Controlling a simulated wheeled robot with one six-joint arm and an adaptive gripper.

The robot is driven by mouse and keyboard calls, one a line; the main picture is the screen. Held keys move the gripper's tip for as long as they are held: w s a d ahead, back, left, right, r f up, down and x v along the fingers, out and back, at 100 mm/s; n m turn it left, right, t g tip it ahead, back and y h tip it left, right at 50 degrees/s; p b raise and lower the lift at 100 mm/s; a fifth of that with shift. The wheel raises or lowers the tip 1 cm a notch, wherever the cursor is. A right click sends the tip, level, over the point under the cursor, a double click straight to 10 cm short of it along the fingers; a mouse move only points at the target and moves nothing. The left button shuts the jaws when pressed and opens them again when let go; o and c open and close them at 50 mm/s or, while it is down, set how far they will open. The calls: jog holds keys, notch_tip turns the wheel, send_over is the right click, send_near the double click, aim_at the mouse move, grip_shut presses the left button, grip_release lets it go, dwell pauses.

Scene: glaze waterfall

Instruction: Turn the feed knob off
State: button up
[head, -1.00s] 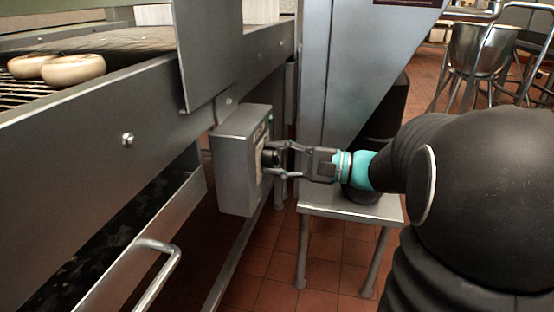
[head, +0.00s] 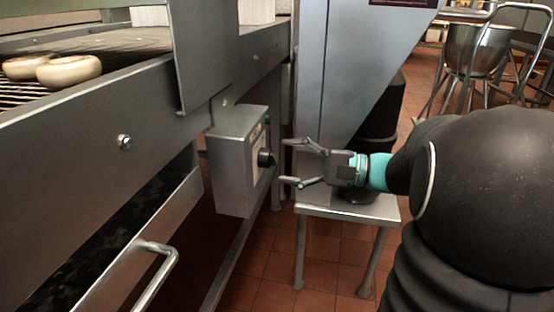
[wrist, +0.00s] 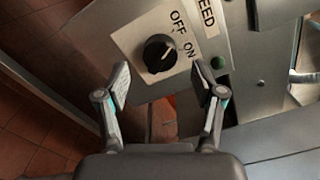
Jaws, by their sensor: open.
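The feed knob (head: 266,158) is a round black knob on the side face of a grey control box (head: 232,165) under the conveyor. In the wrist view the knob (wrist: 159,53) sits on a pale plate beside the words OFF and ON, with FEED on a label. I cannot tell for sure which word its pointer faces. My gripper (head: 290,162) is open and empty, just right of the knob and apart from it. In the wrist view my gripper's fingers (wrist: 163,80) are spread wide, with the knob ahead between them.
A green button (wrist: 218,62) is next to the FEED label. The conveyor frame (head: 110,135) carries pale rings (head: 70,70) at the left. A bar handle (head: 160,265) sticks out below. A grey hopper (head: 350,70) and a small metal stand (head: 350,210) are behind my gripper.

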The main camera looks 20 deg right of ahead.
jog(key=v, duration=0.8)
dwell(0.4)
jog(key=s+a+f+n+g+h+p, duration=0.1)
jog(key=s+f+g+h, duration=0.3)
jog(key=f, duration=0.3)
jog(key=s+a+f+g+h+p, duration=0.1)
jog(key=s+f+g+h+p, duration=0.1)
jog(key=s+f+h, duration=0.35)
jog(key=s+a+r+n+t+h+p, duration=0.1)
jog(key=s+a+r+n+h+p, duration=0.1)
jog(key=a+r+n+h+p, duration=0.1)
jog(key=s+a+r+n+t+h+p, duration=0.1)
jog(key=s+a+r+n+h+p, duration=0.2)
jog(key=r+n, duration=0.4)
notch_tip(320, 180, up, 3)
jog(key=shift+a+f+t+p, duration=0.25)
jog(key=shift+a+t+p, duration=0.05)
jog(key=shift+a+p, duration=0.65)
